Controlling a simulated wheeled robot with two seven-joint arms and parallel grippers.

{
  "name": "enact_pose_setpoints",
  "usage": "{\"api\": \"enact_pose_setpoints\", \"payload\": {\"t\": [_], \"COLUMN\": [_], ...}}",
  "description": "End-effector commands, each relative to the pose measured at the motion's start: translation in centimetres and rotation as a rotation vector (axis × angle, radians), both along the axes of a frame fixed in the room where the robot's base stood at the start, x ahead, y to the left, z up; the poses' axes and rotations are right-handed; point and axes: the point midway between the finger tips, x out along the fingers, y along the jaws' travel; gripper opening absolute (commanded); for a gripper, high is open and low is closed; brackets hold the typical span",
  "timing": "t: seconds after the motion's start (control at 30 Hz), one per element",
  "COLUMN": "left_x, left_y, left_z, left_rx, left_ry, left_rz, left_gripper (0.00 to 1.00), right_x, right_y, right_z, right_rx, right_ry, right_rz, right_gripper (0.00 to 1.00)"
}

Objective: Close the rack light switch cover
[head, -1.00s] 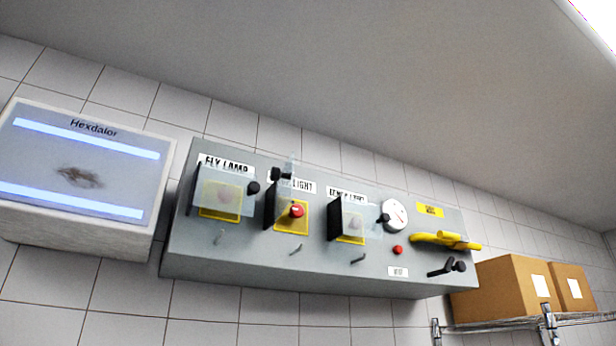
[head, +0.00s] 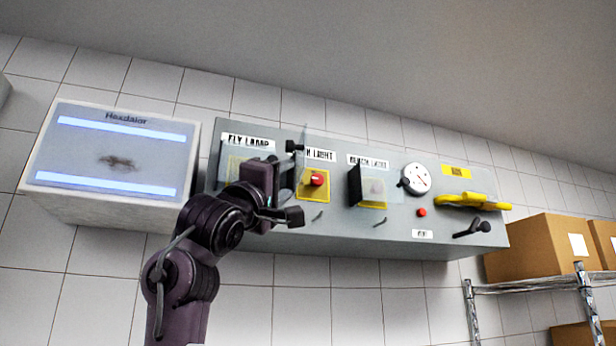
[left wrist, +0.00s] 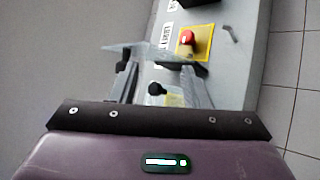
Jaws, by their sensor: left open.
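The rack light switch has a red button (head: 317,179) on a yellow plate, and its label is partly hidden. Its clear cover (head: 320,146) stands open, swung out from the panel, with a black knob (head: 293,146) near its upper edge. The button (left wrist: 187,38) also shows bare in the left wrist view, with the clear cover (left wrist: 145,50) beside it. My left gripper (head: 287,196) is open in front of the panel, just left of the button. In the left wrist view a black knob (left wrist: 156,88) shows between its fingers; I cannot tell whether they touch it. My right gripper is out of view.
The fly lamp switch (head: 238,165) is left of it, partly behind my left arm. The bench light switch (head: 372,187) on the right has its cover shut. A gauge (head: 417,178) and yellow handle (head: 470,201) are farther right. A lit box (head: 115,160) hangs left.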

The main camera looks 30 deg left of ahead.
Motion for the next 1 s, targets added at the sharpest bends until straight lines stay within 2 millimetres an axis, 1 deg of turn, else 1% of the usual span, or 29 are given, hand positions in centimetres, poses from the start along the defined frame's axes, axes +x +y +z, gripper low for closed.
{"api": "enact_pose_setpoints", "payload": {"t": [0.03, 0.1, 0.2, 0.27, 0.5, 0.63, 0.8, 1.0], "left_x": [-2.0, -3.6, -4.3, -3.9, -1.1, 0.2, 1.2, 1.4], "left_y": [0.3, 0.5, 0.5, 0.5, 0.5, 0.4, 0.4, 0.4], "left_z": [1.5, 2.7, 3.7, 4.2, 6.8, 7.8, 8.4, 8.4], "left_rx": [-0.017, -0.034, -0.043, -0.044, -0.041, -0.041, -0.042, -0.041], "left_ry": [-0.033, -0.059, -0.073, -0.073, -0.070, -0.071, -0.072, -0.073], "left_rz": [-0.009, -0.021, -0.029, -0.030, -0.028, -0.029, -0.030, -0.030], "left_gripper": [0.43, 0.43, 0.43, 0.43, 0.43, 0.43, 0.43, 0.43], "right_x": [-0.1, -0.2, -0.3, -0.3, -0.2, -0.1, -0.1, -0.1], "right_y": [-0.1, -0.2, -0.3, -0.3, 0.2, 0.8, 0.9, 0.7], "right_z": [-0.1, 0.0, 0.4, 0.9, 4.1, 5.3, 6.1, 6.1], "right_rx": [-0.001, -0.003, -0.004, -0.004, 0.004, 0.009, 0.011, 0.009], "right_ry": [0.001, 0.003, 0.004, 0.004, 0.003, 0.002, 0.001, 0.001], "right_rz": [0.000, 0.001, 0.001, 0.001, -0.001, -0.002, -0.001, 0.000], "right_gripper": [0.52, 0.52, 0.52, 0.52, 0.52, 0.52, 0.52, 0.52]}}
